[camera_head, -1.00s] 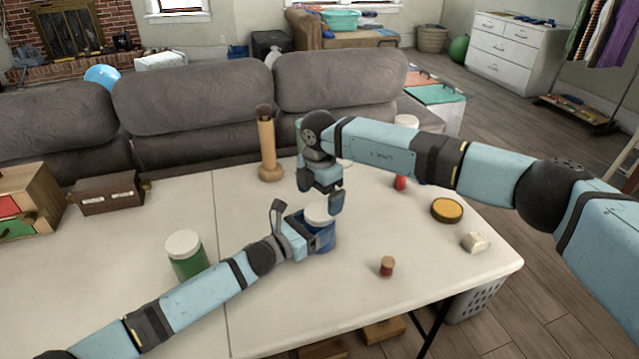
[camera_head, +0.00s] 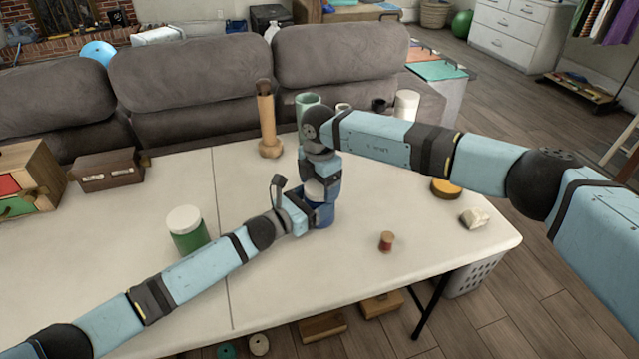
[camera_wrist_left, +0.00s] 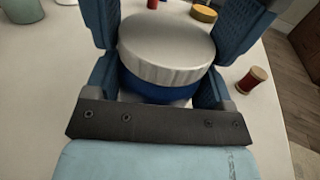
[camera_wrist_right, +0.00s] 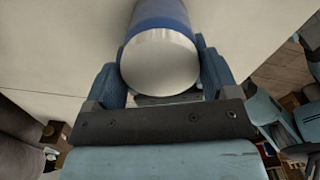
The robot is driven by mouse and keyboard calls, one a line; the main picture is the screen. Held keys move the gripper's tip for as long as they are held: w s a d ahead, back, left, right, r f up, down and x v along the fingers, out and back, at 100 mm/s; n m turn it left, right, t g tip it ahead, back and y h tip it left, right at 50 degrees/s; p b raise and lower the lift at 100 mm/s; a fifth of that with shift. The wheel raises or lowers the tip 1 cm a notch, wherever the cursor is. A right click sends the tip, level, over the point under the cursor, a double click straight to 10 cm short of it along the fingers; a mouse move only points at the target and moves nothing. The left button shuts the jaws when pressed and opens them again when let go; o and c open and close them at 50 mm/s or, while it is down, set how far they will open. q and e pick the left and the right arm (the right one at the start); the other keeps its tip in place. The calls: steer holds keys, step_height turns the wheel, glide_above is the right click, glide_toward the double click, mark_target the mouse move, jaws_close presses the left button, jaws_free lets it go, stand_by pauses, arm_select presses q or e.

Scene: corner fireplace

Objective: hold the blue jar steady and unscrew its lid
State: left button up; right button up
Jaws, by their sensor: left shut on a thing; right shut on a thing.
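The blue jar (camera_head: 325,216) stands upright on the white table, largely covered by my grippers in the head view. Its pale lid (camera_head: 314,190) is on top and shows clearly in the left wrist view (camera_wrist_left: 165,50), above the blue body (camera_wrist_left: 150,90). My left gripper (camera_head: 314,217) is shut on the jar's body from the left side. My right gripper (camera_head: 321,192) points down from above and is shut on the lid; in the right wrist view the lid (camera_wrist_right: 160,65) lies between its fingers. I cannot tell whether the lid has turned.
A green jar with a white lid (camera_head: 187,230) stands left of my left arm. A red spool (camera_head: 386,241), a pale stone-like piece (camera_head: 474,219) and a yellow round item (camera_head: 446,188) lie to the right. A wooden stand (camera_head: 267,125) is behind. The front table is clear.

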steer(key=n, duration=0.9)
steer(key=shift+r+n, duration=0.1)
steer(key=shift+n, duration=0.3)
steer(key=n, duration=0.8)
steer(key=shift+n, duration=0.3)
steer(key=n, duration=0.6)
steer(key=shift+n, duration=0.3)
steer(key=n, duration=0.8)
steer(key=o, duration=0.9)
